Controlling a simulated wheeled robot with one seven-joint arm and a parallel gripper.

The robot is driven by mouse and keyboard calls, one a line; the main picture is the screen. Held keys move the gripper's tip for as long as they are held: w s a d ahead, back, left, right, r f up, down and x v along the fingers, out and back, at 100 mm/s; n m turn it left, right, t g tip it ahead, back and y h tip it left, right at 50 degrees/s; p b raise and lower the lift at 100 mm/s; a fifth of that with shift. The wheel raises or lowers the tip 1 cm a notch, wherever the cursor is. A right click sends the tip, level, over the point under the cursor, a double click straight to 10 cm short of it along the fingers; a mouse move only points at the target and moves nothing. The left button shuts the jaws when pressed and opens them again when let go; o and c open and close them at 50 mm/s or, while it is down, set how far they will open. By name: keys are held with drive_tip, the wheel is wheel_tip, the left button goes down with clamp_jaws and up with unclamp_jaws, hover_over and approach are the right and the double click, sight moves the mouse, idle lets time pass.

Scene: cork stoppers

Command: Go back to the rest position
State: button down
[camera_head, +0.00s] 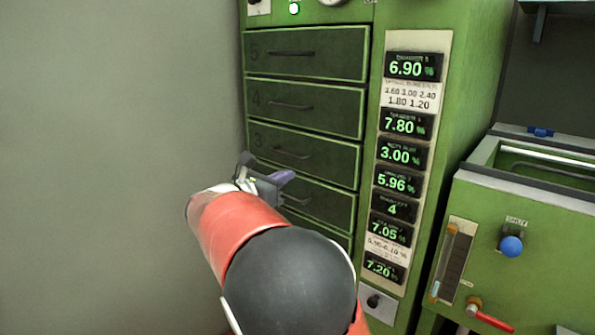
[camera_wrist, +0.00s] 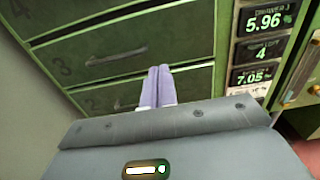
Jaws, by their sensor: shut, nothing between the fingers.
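My gripper (camera_head: 284,178) is in front of the lower drawers of a green cabinet (camera_head: 460,110). In the wrist view its two pale purple fingers (camera_wrist: 158,86) lie side by side, pressed together with nothing between them. Behind the fingertips are the drawer marked 3 (camera_wrist: 110,57) and the drawer below it marked 2 (camera_wrist: 105,95). In the head view my arm covers part of the lower drawers. I cannot tell whether the fingertips touch the drawer front. The visible drawers look shut.
Number displays (camera_head: 405,155) run down the cabinet's right side. A green machine (camera_head: 530,245) with a blue knob (camera_head: 511,246) and a red lever (camera_head: 492,320) stands at the right. A plain grey wall (camera_head: 110,150) fills the left. The space before the upper drawers is clear.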

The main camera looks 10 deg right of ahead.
drive_tip(key=s+d+f+m+g+y, duration=0.3)
drive_tip(key=s+d+f+m, duration=0.15)
drive_tip(key=s, duration=0.35)
drive_tip(key=s+d+f+m+g+y, duration=0.3)
drive_tip(key=s+d+m, duration=0.25)
drive_tip(key=s, duration=0.35)
drive_tip(key=s+a+f+m+y, duration=0.2)
drive_tip(key=s+m+y, duration=0.1)
drive_tip(key=s+m, duration=0.2)
drive_tip(key=s+a+f+m+y, duration=0.2)
drive_tip(key=s+a+m, duration=0.1)
drive_tip(key=s+m, duration=0.2)
drive_tip(key=s+a+f+m+t+y, duration=0.1)
drive_tip(key=s+a+f+m+y, duration=0.1)
drive_tip(key=s+m, duration=0.3)
drive_tip(key=s+y, duration=0.1)
drive_tip(key=s, duration=0.2)
drive_tip(key=shift+s+a+y, duration=0.25)
drive_tip(key=shift+s+y, duration=0.05)
drive_tip(key=shift+f, duration=0.1)
